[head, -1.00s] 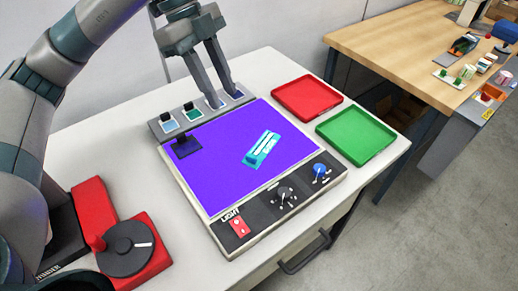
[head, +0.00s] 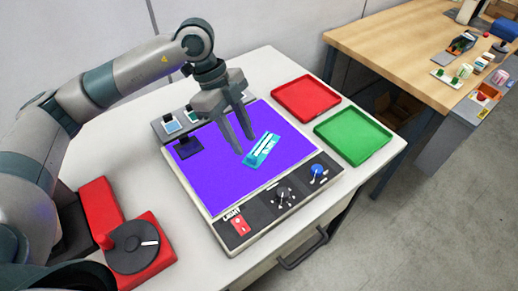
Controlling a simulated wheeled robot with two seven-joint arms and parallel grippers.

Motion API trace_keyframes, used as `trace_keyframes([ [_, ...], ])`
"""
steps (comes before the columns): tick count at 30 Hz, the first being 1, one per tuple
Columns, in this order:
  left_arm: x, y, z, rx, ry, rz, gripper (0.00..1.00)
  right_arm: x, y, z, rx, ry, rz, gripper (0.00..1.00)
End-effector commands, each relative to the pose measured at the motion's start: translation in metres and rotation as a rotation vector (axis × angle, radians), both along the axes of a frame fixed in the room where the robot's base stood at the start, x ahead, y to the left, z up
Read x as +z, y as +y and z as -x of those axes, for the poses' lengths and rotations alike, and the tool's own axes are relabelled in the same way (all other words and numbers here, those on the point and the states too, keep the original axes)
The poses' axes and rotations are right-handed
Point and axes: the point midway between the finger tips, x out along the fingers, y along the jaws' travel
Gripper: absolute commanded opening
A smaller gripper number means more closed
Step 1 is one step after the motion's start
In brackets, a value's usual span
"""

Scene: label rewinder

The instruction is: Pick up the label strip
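The label strip (head: 263,150) is a small teal strip with pale markings. It lies tilted on the lit purple panel (head: 215,185) of the light box, right of the panel's middle in the head view. My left gripper (head: 246,145) points down over the panel, with its fingertips just up and left of the strip. Its two fingers are apart with nothing seen between them. I cannot tell its exact height above the panel. My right gripper is not in view.
A red tray (head: 306,98) and a green tray (head: 353,136) stand empty right of the light box. A dark knob (head: 283,196), a blue knob (head: 316,170) and a red switch (head: 238,226) line its front. The red rewinder (head: 150,264) stands at lower left. A wooden table (head: 400,50) stands behind right.

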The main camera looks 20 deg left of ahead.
Motion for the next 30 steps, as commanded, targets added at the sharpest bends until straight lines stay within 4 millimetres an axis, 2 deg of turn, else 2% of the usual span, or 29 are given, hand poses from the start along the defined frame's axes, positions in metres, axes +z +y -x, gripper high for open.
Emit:
trace_keyframes([
  [11, -0.003, -0.001, 0.000, 0.000, 0.001, 0.000, 0.32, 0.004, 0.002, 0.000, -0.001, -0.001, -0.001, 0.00],
  [18, -0.027, -0.009, -0.002, 0.000, 0.003, 0.000, 0.32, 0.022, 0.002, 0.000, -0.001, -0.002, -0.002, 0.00],
  [24, -0.047, -0.016, 0.000, 0.000, 0.002, 0.000, 0.32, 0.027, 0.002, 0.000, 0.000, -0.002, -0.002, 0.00],
  [30, -0.050, -0.016, -0.001, 0.000, -0.001, 0.000, 0.32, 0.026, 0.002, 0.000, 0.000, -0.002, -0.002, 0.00],
])
